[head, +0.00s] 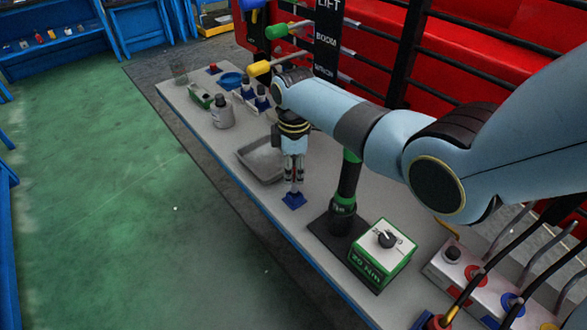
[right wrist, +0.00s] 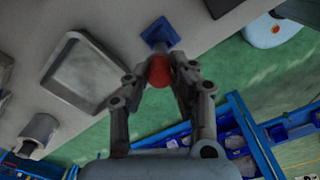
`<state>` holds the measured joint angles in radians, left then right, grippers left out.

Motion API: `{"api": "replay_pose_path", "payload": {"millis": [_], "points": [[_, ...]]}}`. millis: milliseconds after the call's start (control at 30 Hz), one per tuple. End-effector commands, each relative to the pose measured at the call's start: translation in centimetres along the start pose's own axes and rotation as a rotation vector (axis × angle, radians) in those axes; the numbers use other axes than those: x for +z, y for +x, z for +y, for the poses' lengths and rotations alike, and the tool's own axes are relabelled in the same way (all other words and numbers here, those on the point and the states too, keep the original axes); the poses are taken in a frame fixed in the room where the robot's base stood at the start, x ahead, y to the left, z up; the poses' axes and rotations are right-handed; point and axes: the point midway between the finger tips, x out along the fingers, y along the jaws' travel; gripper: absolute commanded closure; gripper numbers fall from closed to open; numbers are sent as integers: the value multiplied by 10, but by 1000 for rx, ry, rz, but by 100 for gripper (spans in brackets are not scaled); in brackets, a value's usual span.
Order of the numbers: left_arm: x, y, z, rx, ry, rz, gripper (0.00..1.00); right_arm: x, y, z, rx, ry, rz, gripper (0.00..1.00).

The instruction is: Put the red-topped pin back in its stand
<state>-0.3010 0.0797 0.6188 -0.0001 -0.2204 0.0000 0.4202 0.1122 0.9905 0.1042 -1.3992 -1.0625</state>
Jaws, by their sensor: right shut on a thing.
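The red-topped pin (right wrist: 159,72) is between the fingers of my right gripper (right wrist: 160,75), which is shut on it. Its red top shows in the right wrist view; most of the rest of it is hidden. The small blue stand (right wrist: 158,33) lies just beyond the red top in that view. In the head view the right gripper (head: 293,182) points down, right over the blue stand (head: 294,200) near the bench's front edge. I cannot tell whether the pin's lower end is inside the stand or above it. My left gripper is not in view.
A grey tray (head: 245,163) lies beside the right gripper. A dark post (head: 347,190) and a green-and-white 20 Nm box (head: 380,262) stand close on the other side. Lever handles (head: 259,68) jut out behind.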

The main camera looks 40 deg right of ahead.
Motion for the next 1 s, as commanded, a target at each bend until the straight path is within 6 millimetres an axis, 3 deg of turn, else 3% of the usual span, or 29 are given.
{"api": "replay_pose_path", "payload": {"millis": [933, 967, 1000], "points": [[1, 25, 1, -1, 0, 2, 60, 0, 36, 0, 0, 0, 0, 100], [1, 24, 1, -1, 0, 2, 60, 0, 35, 0, 0, 0, 0, 74], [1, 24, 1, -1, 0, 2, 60, 0, 34, 0, 0, 0, 0, 68]]}}
